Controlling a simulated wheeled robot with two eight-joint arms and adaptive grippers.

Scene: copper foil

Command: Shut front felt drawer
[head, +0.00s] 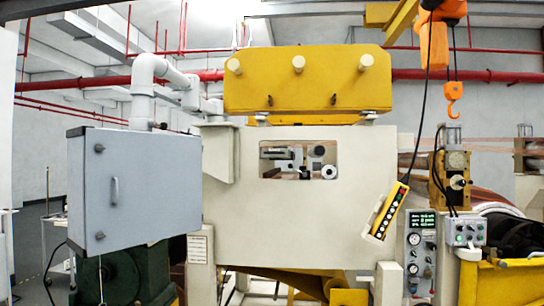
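No part is clearly recognisable as the front felt drawer. A yellow box (308,82) with three pale round knobs and two small dark latches sits on top of the cream machine housing (285,215). I cannot tell whether it is the drawer or whether it stands open. A window in the housing shows metal blocks and rollers (318,151). Neither of my grippers is in view.
A grey cabinet (145,190) with a handle stands at the left. An orange hoist (434,45) with a hook hangs at the upper right. A button pendant (386,210) hangs in front of the housing. A gauge panel (420,255) and a control box (462,229) are at the lower right.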

